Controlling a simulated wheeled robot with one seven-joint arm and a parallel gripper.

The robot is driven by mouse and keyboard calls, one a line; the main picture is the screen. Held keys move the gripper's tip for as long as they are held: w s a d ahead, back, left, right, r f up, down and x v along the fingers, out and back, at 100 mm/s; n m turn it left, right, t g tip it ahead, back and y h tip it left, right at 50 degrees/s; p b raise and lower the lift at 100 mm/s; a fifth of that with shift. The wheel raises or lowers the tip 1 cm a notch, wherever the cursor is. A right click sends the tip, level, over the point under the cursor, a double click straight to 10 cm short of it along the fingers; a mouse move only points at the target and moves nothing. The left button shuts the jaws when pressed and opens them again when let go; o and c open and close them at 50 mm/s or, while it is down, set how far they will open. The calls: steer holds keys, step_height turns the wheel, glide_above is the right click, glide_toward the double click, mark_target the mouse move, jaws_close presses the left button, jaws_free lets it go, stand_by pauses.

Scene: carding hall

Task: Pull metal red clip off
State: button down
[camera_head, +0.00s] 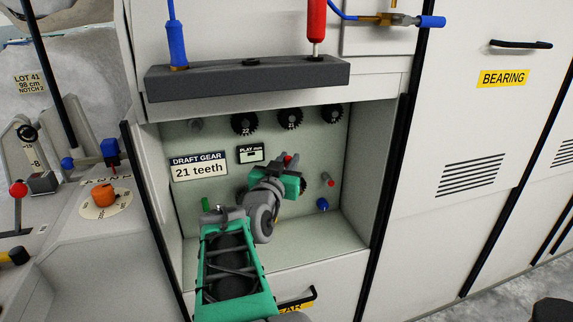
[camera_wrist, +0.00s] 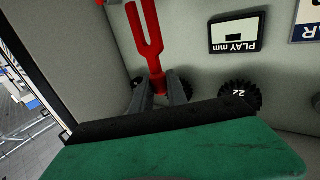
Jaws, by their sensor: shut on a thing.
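The red clip (camera_wrist: 148,38) is a two-pronged fork with a thicker stem. In the wrist view its stem sits between the fingers of my gripper (camera_wrist: 162,92), which is shut on it. The prongs point away from the fingers, towards the top of that picture. In the head view my gripper (camera_head: 290,171) is inside the open recess, and only a little red of the clip (camera_head: 288,159) shows beside it. My gripper and arm hide the wall behind them. I cannot tell whether the clip touches anything else.
Black gears (camera_head: 244,124) hang along the recess's upper back wall, one marked 22. Below them are the "21 teeth" sign (camera_head: 199,167) and the "PLAY mm" gauge (camera_head: 250,153). A blue knob (camera_head: 323,205) is at lower right. A dark tool ledge (camera_head: 247,78) overhangs the recess.

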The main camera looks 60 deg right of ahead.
steer(key=d+r, duration=0.1)
steer(key=d, duration=0.2)
steer(key=w+d, duration=0.1)
steer(key=d, duration=0.1)
steer(key=d+r+p, duration=0.1)
steer(key=d, duration=0.2)
steer(key=shift+w+d+r, duration=0.35)
stand_by(1.0)
